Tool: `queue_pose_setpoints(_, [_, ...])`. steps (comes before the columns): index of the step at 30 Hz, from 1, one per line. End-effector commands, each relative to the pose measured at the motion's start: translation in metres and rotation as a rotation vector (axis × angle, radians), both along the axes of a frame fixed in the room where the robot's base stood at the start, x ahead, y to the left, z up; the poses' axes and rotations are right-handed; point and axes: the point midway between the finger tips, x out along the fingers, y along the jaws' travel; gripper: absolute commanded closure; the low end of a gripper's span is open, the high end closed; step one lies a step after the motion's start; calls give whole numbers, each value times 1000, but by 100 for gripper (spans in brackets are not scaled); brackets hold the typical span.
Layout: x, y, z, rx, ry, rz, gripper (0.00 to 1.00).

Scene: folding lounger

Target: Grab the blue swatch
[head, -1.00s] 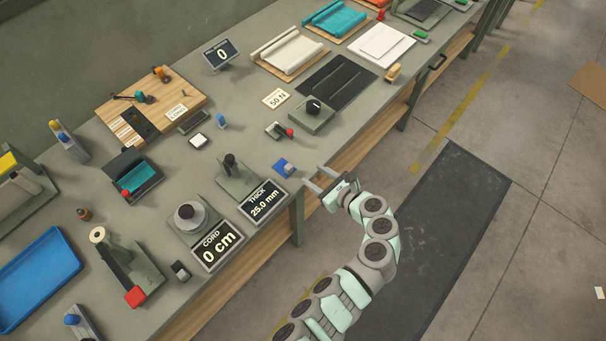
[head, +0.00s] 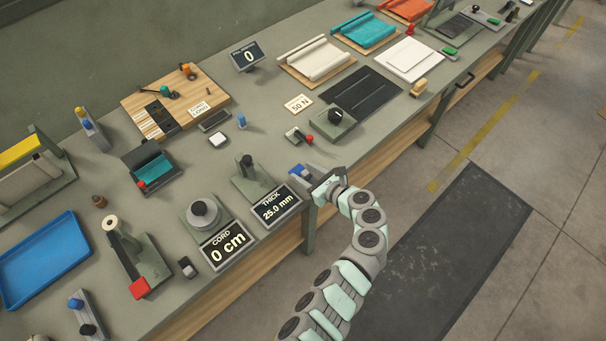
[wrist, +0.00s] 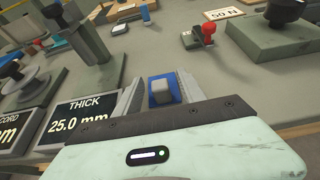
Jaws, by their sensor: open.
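The blue swatch (head: 297,171) lies near the front edge of the bench in the head view, partly hidden by my gripper (head: 314,178). It is a small blue piece with a grey block-like part on top. In the wrist view the blue swatch (wrist: 154,84) shows between the two fingers of my gripper (wrist: 158,92). The fingers are open, one on each side of it. I cannot tell whether they touch it.
The THICK display (head: 276,206) and its grey gauge (head: 251,178) stand just left of the swatch. A small stand with a red knob (head: 309,140) and a block with a black knob (head: 336,121) sit behind and right. The bench edge is close.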

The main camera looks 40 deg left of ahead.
Motion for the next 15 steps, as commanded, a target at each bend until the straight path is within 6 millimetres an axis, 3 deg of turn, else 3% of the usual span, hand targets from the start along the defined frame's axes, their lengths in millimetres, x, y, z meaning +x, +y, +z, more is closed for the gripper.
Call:
queue_pose_setpoints(3, [0,11,-6,-2,2,-1,53])
queue_pose_setpoints(9, [0,11,-6,-1,2,-2,53])
queue_pose_setpoints(15, [0,11,-6,-1,2,-2,68])
